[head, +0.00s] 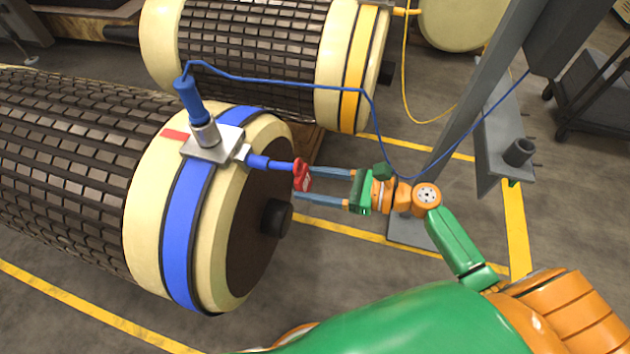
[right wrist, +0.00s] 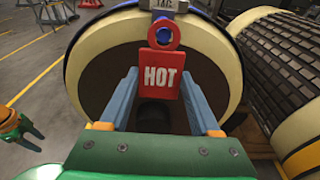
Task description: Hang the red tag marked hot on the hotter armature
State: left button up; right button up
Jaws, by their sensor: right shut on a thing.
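The near armature (head: 75,165) has cream ends and a blue band. A metal clamp (head: 212,143) on top carries a blue peg (head: 268,162) pointing right. My right gripper (head: 297,183) is shut on the red tag (head: 302,175), off the armature's end face. In the right wrist view the tag (right wrist: 161,75) reads HOT, upright between the fingers (right wrist: 158,82). Blue shows through its ring (right wrist: 163,37), in line with the peg; I cannot tell whether the ring is around it. The far armature (head: 250,60) has a yellow band. An orange and green part (right wrist: 14,128), perhaps my left gripper, shows at the left.
A blue cable (head: 300,83) runs from the clamp's blue handle past my right gripper to the grey post (head: 470,95). A dark shaft end (head: 276,217) juts from the near armature below the tag. A dark cart (head: 595,100) stands at the far right.

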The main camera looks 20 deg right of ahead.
jog(key=shift+w+a+f, duration=0.1)
jog(key=shift+w+a, duration=0.3)
jog(key=shift+a, duration=0.1)
dwell(0.4)
jog(key=shift+x, duration=1.1)
jog(key=shift+f, duration=0.25)
jog(key=o, duration=1.5)
